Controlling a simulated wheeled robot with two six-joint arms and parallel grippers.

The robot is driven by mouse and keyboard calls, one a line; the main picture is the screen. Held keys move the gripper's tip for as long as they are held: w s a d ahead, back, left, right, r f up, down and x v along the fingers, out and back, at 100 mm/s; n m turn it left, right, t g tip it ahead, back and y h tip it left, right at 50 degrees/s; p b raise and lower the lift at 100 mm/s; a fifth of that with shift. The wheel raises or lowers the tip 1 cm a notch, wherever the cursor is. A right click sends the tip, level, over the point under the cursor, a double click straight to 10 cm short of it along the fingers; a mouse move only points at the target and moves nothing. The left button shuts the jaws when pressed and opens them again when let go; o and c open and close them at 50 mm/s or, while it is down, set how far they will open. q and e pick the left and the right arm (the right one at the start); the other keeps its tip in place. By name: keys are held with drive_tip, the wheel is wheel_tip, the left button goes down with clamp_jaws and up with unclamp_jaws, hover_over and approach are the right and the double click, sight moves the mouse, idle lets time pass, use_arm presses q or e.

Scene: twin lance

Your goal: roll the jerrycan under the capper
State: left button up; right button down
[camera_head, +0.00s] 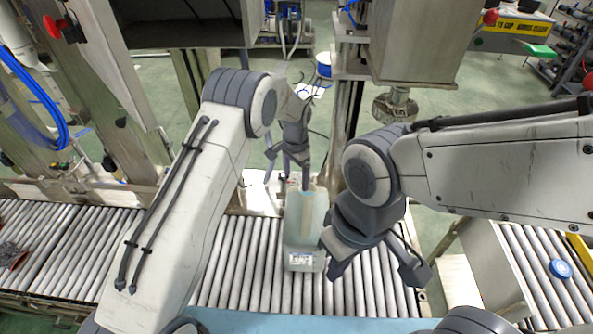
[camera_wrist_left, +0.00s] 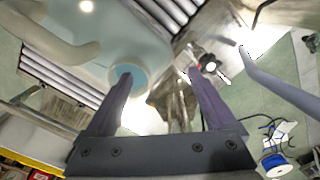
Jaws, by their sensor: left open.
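The pale translucent jerrycan (camera_head: 304,232) with a small label stands on the roller conveyor (camera_head: 245,262), between my two arms. My left gripper (camera_head: 287,178) is open at the jerrycan's far end. In the left wrist view its fingers (camera_wrist_left: 163,88) are apart; the left finger is by the round mouth of the jerrycan (camera_wrist_left: 85,45), whose handle is to the left. My right gripper (camera_head: 375,272) is open and empty, just right of the jerrycan; one finger overlaps its edge, and I cannot tell if they touch. The capper head (camera_head: 394,106) hangs behind, to the right.
A dark reddish item (camera_head: 12,256) lies on the rollers at far left. Steel machine posts (camera_head: 343,125) stand behind the conveyor. Bare rollers lie on both sides of the jerrycan.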

sight(296, 188)
use_arm(q)
wheel_tip(296, 188, down, 7)
drive_tip(key=shift+r+b, duration=0.1)
drive_tip(key=shift+b, duration=0.2)
clamp_jaws()
drive_tip(key=shift+s, duration=0.1)
drive_tip(key=shift+s+f, duration=0.2)
idle(1.0)
